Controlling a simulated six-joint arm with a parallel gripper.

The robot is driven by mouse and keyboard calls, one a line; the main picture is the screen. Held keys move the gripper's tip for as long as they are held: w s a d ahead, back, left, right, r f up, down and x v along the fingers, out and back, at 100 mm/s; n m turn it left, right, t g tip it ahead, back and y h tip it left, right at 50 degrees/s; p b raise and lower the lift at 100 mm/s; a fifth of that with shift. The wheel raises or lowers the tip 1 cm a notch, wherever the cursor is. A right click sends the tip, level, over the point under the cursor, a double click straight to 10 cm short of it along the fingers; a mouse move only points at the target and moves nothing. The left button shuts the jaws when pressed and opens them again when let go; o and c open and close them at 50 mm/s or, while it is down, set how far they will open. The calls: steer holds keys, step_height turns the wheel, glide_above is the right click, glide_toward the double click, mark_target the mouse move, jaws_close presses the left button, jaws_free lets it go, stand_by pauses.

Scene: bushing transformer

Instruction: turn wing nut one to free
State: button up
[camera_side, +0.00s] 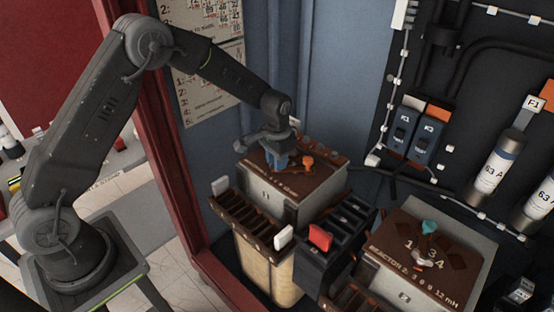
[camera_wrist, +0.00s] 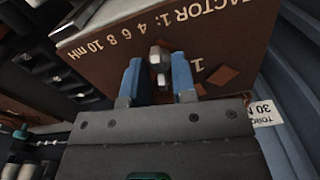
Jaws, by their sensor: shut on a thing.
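Wing nut one (camera_wrist: 158,62) is a small pale grey piece on the brown top of the box marked reactor 1 (camera_wrist: 95,45). My gripper (camera_wrist: 157,78) has two blue fingers, one on each side of the nut, and is shut on it. In the side view my gripper (camera_side: 276,162) points down onto the brown top of reactor 1 (camera_side: 318,180). The gripper hides the nut there. An orange piece (camera_side: 306,162) stands on the same top, just right of the fingers.
Reactor 2 (camera_side: 462,278) stands at the lower right, with a teal knob (camera_side: 429,227) and a pale wing nut (camera_side: 420,255) on top. Dark terminal blocks (camera_side: 340,222), one with a red switch (camera_side: 320,237), lie between the reactors. A blue panel wall (camera_side: 335,90) rises behind.

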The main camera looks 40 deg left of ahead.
steer(key=shift+r, duration=0.1)
steer(key=o, duration=0.6)
step_height(320, 180, up, 14)
stand_by(0.4)
steer(key=s+r+n+t, duration=0.1)
steer(key=s+r+t, duration=0.2)
steer(key=s+r, duration=1)
steer(key=s+f+t, duration=0.2)
steer(key=s+f, duration=0.1)
steer(key=s, duration=1.3)
steer(key=shift+d+f+n+t, duration=0.2)
steer(key=shift+d+n+t, duration=0.1)
steer(key=shift+d+n, duration=0.15)
